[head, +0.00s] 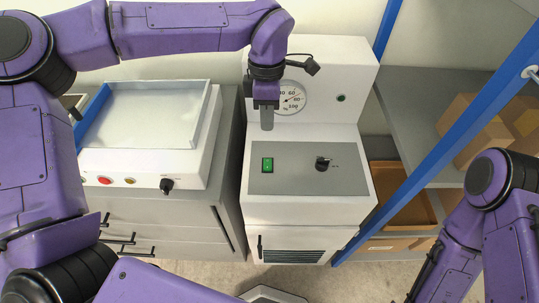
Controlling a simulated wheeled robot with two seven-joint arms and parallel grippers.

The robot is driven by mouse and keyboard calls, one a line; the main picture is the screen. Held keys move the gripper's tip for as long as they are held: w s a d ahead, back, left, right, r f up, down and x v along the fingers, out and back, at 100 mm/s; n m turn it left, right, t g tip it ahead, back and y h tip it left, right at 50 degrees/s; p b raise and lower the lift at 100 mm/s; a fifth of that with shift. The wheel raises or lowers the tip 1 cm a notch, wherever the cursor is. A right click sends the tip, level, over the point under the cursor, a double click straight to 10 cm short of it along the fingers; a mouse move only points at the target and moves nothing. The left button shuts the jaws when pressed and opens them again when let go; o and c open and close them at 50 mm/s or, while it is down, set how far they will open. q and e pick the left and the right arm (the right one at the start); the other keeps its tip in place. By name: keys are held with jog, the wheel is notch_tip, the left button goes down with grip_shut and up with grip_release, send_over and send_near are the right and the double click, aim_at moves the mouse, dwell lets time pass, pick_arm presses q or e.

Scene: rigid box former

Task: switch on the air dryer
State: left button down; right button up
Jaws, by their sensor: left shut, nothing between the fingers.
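The air dryer (310,211) is a white cabinet in the middle of the head view. Its grey sloped panel (297,178) bears a green rocker switch (267,165) at left and a black knob (323,163) at right. A round dial gauge (292,98) and a small dark green lamp (341,98) are on its upright back. My left gripper (267,125) points down, shut and empty, above the switch and in front of the back panel. It covers the gauge's left part. My right arm shows at lower right; its fingertips are not seen.
A white machine (150,165) with a tray top, red button and black knob stands left on a grey drawer cabinet (170,215). A blue-framed shelf (375,185) with cardboard boxes (475,135) stands close on the right. Floor shows in front.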

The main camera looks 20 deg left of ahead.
aim_at(268, 168)
pick_arm(q)
jog(key=f, duration=0.9)
jog(key=s+f+p, duration=0.1)
jog(key=f, duration=0.4)
jog(key=shift+s+d+f, duration=0.1)
jog(key=shift+d+f, duration=0.05)
jog(key=shift+d, duration=0.05)
pick_arm(e)
jog(key=shift+w+r, duration=0.25)
jog(key=shift+r, duration=0.3)
